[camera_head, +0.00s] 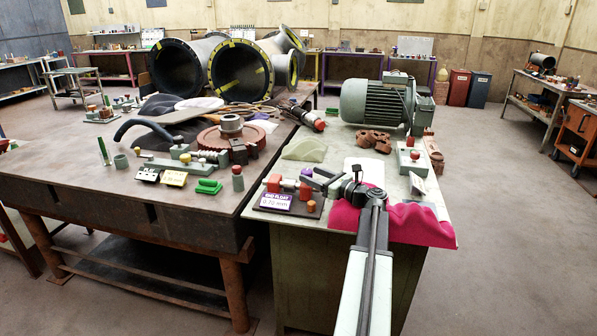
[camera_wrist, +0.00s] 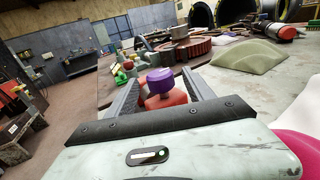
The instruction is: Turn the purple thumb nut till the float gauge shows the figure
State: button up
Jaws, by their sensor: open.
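The purple thumb nut (camera_wrist: 160,80) sits on top of a red block (camera_wrist: 163,99) in the wrist view. My gripper (camera_wrist: 160,77) is open, with one finger to each side of the nut and a gap visible on both sides. In the head view my gripper (camera_head: 316,182) reaches in from the right at the gauge fixture, and the purple nut (camera_head: 307,171) shows small beside it. The fixture has red blocks (camera_head: 274,182) on a dark base. A purple and white label (camera_head: 276,201) at its front reads END FLOAT and a figure in mm, too small to read surely.
Magenta cloth (camera_head: 420,224) lies under my arm at the bench's front right. A pale green wedge (camera_head: 304,149) and a large green motor (camera_head: 377,103) stand behind. A red gear wheel (camera_head: 230,138) and small parts fill the table to the left.

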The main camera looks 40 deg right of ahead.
jog(key=w, duration=0.6)
jog(key=shift+a, duration=0.2)
grip_shut()
jog(key=shift+s, duration=0.1)
